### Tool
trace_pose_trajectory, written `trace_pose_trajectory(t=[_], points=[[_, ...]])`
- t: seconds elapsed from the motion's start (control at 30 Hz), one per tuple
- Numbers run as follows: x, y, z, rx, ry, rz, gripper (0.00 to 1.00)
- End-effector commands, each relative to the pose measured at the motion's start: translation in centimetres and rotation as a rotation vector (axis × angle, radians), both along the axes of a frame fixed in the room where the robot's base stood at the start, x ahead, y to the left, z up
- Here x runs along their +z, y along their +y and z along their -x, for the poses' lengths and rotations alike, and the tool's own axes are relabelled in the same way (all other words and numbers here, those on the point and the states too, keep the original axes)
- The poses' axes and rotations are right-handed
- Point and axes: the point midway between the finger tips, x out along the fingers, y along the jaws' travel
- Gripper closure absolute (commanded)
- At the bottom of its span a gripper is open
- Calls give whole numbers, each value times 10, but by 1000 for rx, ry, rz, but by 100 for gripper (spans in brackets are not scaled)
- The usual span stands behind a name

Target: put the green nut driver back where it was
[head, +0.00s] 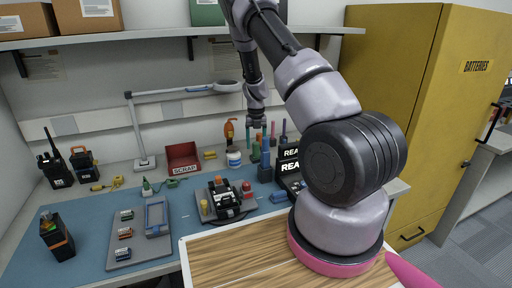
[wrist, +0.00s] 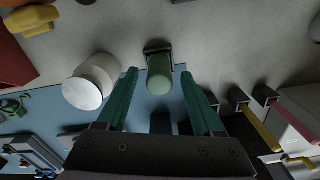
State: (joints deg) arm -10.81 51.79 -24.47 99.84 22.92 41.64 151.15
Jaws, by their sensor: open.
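The green nut driver (wrist: 160,76) shows in the wrist view as a rounded green handle, with a dark square holder (wrist: 157,47) at its far end. My gripper (wrist: 158,74) is open, with one teal finger on each side of the handle and a visible gap on both sides.
A white jar (wrist: 92,80) stands close left of my gripper. To the right are more dark holders with a yellow handle (wrist: 262,130) and a pink one (wrist: 298,122). A red scrap bin (head: 182,158) and a blue mat (head: 90,215) lie further left.

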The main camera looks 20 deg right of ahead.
Motion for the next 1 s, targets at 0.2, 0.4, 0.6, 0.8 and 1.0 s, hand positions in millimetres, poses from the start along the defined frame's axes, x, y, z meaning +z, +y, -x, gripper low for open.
trace_pose_trajectory(t=[0.2,0.4,0.6,0.8,1.0], points=[[49,1,-1,1,-5,0,32],[86,1,-1,0,-3,0,32],[103,1,0,1,-1,-1,32],[105,0,0,0,0,-1,32],[104,0,0,0,-1,-1,32]])
